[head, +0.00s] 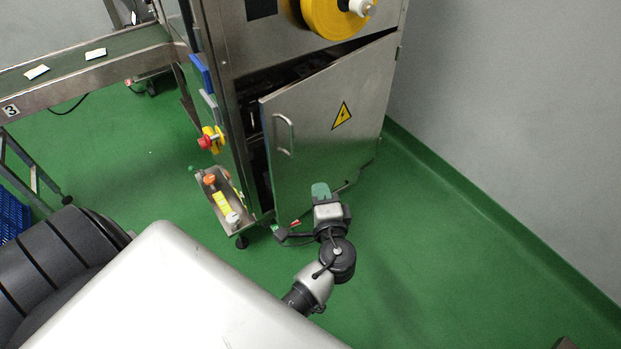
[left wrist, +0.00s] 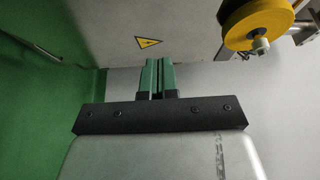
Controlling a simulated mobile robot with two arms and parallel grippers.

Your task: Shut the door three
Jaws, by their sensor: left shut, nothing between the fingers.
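The metal door (head: 335,120) of the packing machine stands ajar, its hinge side at the right and its left edge swung out from the cabinet. It has a bar handle (head: 283,135) near that edge and a yellow warning triangle (head: 342,115). The door panel and triangle (left wrist: 148,42) also show in the left wrist view. My left gripper (head: 320,190) is in front of the door's lower part, below and right of the handle. Its green fingers (left wrist: 158,76) are shut and empty. I cannot tell whether they touch the door. My right gripper is not in view.
A conveyor (head: 90,66) marked 3 carries white packets at the left. A red emergency button (head: 205,142) and a small tray of parts (head: 223,200) are left of the door. A yellow roll (head: 335,15) is above. Green floor (head: 440,240) is clear at right, beside the wall.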

